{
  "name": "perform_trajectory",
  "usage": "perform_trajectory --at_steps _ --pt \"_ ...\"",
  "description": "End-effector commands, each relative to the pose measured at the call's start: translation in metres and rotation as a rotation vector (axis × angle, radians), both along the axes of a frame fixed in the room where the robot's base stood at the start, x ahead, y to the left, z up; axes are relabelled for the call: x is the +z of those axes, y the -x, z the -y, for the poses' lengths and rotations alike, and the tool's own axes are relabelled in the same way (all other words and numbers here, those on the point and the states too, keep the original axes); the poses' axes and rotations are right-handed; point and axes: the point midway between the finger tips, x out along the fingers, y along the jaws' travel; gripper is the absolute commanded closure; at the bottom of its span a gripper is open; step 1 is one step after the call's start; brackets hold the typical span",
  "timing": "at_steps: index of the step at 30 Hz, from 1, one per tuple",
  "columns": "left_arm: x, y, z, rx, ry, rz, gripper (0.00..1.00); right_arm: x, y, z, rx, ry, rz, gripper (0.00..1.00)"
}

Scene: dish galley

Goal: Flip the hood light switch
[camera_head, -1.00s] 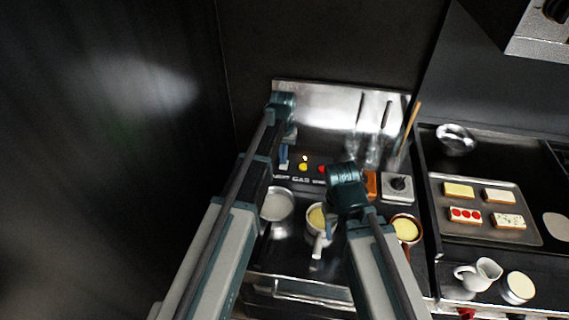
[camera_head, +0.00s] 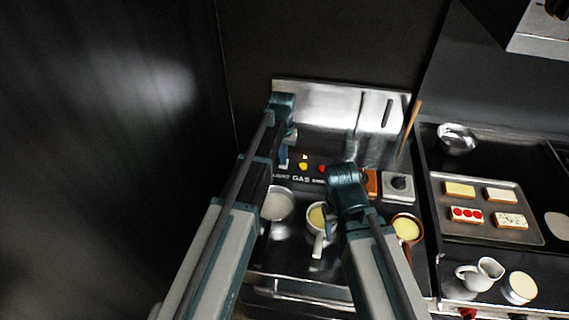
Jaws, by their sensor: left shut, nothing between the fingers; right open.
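A dark control panel with the lettering "LIGHT", "GAS" and a third, partly hidden word (camera_head: 301,179) is on the back wall. It carries a yellow button (camera_head: 303,167) and a red one (camera_head: 322,168). My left gripper (camera_head: 284,164) is shut and empty, just above the "LIGHT" lettering. It covers that part of the panel, so the light switch cannot be made out, nor whether the fingers touch it. My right gripper (camera_head: 329,230) is open, largely hidden under its wrist, near a small pan (camera_head: 317,217) of yellow food.
A pale bowl (camera_head: 278,204) and a brown-rimmed pan (camera_head: 406,228) stand nearby. At the right are a tray (camera_head: 535,235) of topped slices, a metal bowl (camera_head: 457,138) and a white jug (camera_head: 480,274). A steel hood (camera_head: 540,42) hangs at upper right.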

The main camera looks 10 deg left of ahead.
Motion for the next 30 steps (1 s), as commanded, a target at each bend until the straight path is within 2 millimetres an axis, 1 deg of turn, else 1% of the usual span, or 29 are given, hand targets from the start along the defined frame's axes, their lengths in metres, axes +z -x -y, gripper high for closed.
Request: perform_trajectory --at_steps 20,26,30 --pt "-0.011 0.0 0.0 0.0 0.0 0.0 1.0 -0.011 0.0 0.0 0.0 0.0 0.0 0.5" --pt "-0.005 0.0 0.0 0.0 0.0 0.0 1.0 -0.005 0.0 0.0 -0.001 0.0 0.0 0.5" --pt "0.005 0.0 0.0 0.0 0.0 0.0 1.0 0.005 0.0 0.0 0.0 0.0 0.0 0.5"
